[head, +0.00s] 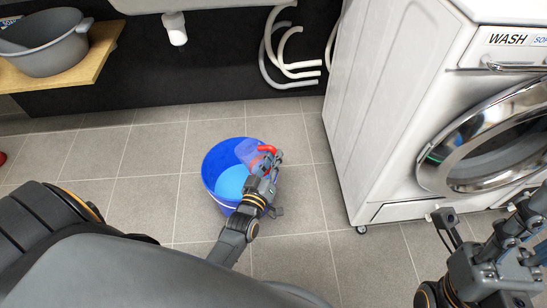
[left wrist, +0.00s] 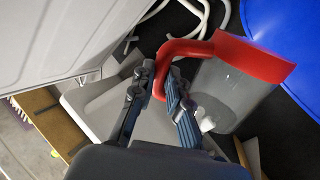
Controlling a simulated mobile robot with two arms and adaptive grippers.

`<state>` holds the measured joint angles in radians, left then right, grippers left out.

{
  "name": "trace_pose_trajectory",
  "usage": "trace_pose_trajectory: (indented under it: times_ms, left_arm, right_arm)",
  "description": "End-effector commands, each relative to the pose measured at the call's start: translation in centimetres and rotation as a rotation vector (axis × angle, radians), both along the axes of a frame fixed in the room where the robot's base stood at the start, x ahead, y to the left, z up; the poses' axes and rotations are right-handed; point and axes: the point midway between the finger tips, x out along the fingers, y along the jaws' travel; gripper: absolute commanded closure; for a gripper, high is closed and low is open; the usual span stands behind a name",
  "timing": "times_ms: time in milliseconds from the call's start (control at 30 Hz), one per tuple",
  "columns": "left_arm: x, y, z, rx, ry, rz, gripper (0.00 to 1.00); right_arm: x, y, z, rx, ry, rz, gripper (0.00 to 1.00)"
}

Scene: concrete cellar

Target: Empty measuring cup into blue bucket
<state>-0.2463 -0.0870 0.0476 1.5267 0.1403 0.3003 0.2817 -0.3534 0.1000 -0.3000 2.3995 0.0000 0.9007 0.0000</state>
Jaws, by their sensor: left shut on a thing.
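The blue bucket (head: 211,165) stands on the tiled floor with light blue liquid inside. The clear measuring cup (head: 246,152) with a red handle is tilted over the bucket's right side. My left gripper (head: 268,160) is shut on the red handle at the bucket's right rim. In the left wrist view, the left gripper (left wrist: 162,95) has its fingers around the handle, and the cup (left wrist: 238,92) shows a red rim beside the blue bucket (left wrist: 292,35). I cannot tell whether liquid remains in the cup. My right gripper (head: 482,222) is open and empty at the lower right.
A white washing machine (head: 380,110) stands right of the bucket. A grey basin (head: 50,50) sits on a wooden shelf (head: 80,70) at the upper left. Floor left of the bucket is clear.

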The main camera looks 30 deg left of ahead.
Motion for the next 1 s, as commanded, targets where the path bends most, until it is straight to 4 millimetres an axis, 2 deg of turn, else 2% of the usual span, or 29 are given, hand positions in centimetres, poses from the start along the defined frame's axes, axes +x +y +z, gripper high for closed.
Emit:
trace_pose_trajectory:
  times_ms: [267,567,1000]
  left_arm:
    - [0.0,0.0,0.0,-0.001,0.0,0.0,1.0]
    - [-0.1,0.5,0.9,-0.102,-0.01,0.0,1.0]
    - [-0.1,0.5,0.8,-0.12,-0.013,0.001,1.0]
  right_arm:
    - [0.0,0.0,0.0,-0.001,-0.001,0.0,0.6]
    - [0.0,0.0,1.5,-0.001,-0.001,0.0,0.6]
    - [0.0,0.0,1.5,0.0,-0.002,0.001,0.6]
